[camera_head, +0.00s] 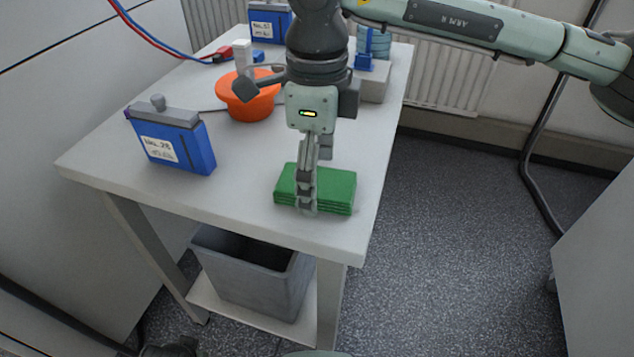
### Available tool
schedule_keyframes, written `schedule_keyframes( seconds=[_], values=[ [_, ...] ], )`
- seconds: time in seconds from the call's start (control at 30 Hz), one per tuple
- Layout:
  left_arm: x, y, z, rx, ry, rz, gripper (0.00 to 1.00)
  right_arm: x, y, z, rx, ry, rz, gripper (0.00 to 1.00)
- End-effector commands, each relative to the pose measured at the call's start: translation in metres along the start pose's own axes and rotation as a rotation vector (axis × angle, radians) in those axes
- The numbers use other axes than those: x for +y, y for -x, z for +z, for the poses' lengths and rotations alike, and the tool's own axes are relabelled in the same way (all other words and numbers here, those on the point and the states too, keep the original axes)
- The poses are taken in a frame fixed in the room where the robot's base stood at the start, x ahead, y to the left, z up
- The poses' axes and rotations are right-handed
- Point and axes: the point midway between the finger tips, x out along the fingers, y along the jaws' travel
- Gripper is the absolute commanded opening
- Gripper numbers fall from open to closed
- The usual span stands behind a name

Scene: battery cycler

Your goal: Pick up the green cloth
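The green cloth (338,188) is a folded, layered stack lying flat near the front right corner of the white table. My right gripper (307,203) points down at it. One finger overlaps the left-middle part of the cloth and reaches its front edge. The fingers show nearly edge-on, so the gap between them and any grip on the cloth cannot be told. The cloth appears to rest on the tabletop. My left gripper is not clearly visible.
A blue labelled box (190,150) stands at the left of the table (230,200). An orange bowl (250,105) sits behind the gripper. Another blue box (265,25) and a grey block with blue parts (373,85) are farther back. A grey bin (255,280) stands on the lower shelf.

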Motion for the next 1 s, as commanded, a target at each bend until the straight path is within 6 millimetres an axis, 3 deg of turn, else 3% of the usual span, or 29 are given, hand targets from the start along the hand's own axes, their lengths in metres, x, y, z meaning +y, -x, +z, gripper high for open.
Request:
schedule_keyframes(
  seconds=[0.07,0.4,0.73,1.0],
  values=[
    [0.0,0.0,0.0,0.0,0.0,0.0,0.4,0.0,0.0,0.0,0.0,0.0,0.0,0.75],
    [0.0,0.0,0.0,0.0,0.0,0.0,0.4,0.0,0.001,0.0,0.0,0.0,0.0,0.33],
    [0.0,-0.001,0.0,-0.003,0.0,-0.001,0.4,-0.001,0.01,0.001,-0.002,0.0,-0.003,0.33],
    [-0.001,0.011,-0.01,0.012,-0.001,-0.006,0.4,-0.001,0.062,0.001,-0.003,-0.001,-0.004,0.33]
  ],
)
